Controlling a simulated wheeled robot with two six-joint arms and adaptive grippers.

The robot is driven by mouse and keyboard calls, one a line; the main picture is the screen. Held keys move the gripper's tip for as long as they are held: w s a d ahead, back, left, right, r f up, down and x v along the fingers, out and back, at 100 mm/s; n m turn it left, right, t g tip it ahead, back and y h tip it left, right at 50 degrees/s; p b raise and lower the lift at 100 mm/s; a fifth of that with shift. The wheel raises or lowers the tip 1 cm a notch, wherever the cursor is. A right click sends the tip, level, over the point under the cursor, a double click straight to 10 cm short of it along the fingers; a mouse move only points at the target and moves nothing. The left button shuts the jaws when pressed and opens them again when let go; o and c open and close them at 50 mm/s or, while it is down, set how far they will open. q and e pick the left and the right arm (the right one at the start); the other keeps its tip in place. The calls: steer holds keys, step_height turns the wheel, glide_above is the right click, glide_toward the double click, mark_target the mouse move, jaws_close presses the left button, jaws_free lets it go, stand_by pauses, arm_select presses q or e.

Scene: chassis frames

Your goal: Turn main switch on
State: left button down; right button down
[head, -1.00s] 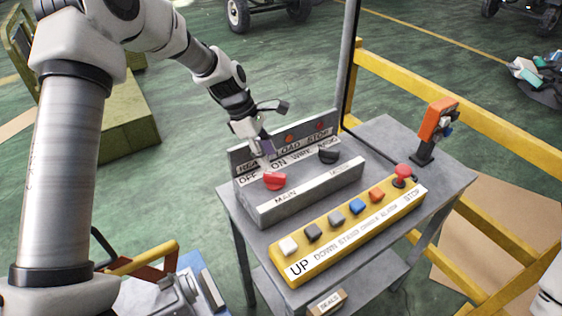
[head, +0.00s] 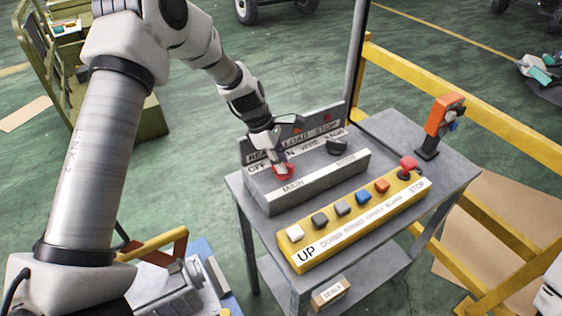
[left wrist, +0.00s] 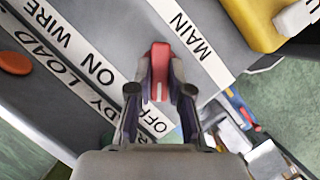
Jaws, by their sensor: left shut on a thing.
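The red main switch knob (head: 286,173) is on the grey switch box (head: 318,188), above the MAIN label (head: 293,187). My left gripper (head: 277,166) reaches down onto the knob from above and is shut on it. In the left wrist view the red knob (left wrist: 160,58) stands between the two fingers (left wrist: 160,85). The OFF label (left wrist: 156,122) is partly hidden by a finger, and the ON label (left wrist: 98,70) is clear. I cannot tell exactly which label the knob points to. My right gripper is out of view.
A black knob (head: 337,146) is to the right on the same box. In front, a yellow panel (head: 345,237) carries several coloured buttons and a red STOP button (head: 408,163). An orange device (head: 444,113) stands at the table's right. A yellow railing (head: 475,110) runs behind.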

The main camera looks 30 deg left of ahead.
arm_select(q)
steer(key=shift+s+f+m, duration=0.15)
steer(key=shift+m, duration=0.25)
steer(key=m+g+p, duration=0.1)
steer(key=m, duration=0.1)
steer(key=shift+m+g, duration=0.3)
steer(key=shift+m, duration=0.1)
steer(key=m, duration=0.2)
steer(key=m+g+p, duration=0.1)
steer(key=m, duration=0.1)
steer(key=shift+w+d+f+m+g, duration=0.1)
steer(key=shift+w+f+m+g, duration=0.1)
steer(key=shift+m+g, duration=0.1)
steer(key=m+g, duration=0.1)
steer(key=m, duration=0.1)
steer(key=m+y, duration=0.1)
steer(key=m, duration=0.2)
steer(key=shift+w+d+g+y, duration=0.1)
steer(key=shift+g+y, duration=0.2)
steer(key=shift+g, duration=0.1)
steer(key=shift+r+m+g+y, duration=0.15)
steer(key=shift+m+y, duration=0.25)
steer(key=shift+m, duration=0.8)
steer(key=shift+f+m+g+y, duration=0.15)
steer(key=shift+m+y, duration=0.25)
steer(key=shift+m, duration=0.8)
steer(key=shift+r, duration=0.1)
steer(key=c, duration=1.1)
jaws_free()
steer(key=shift+w, duration=0.1)
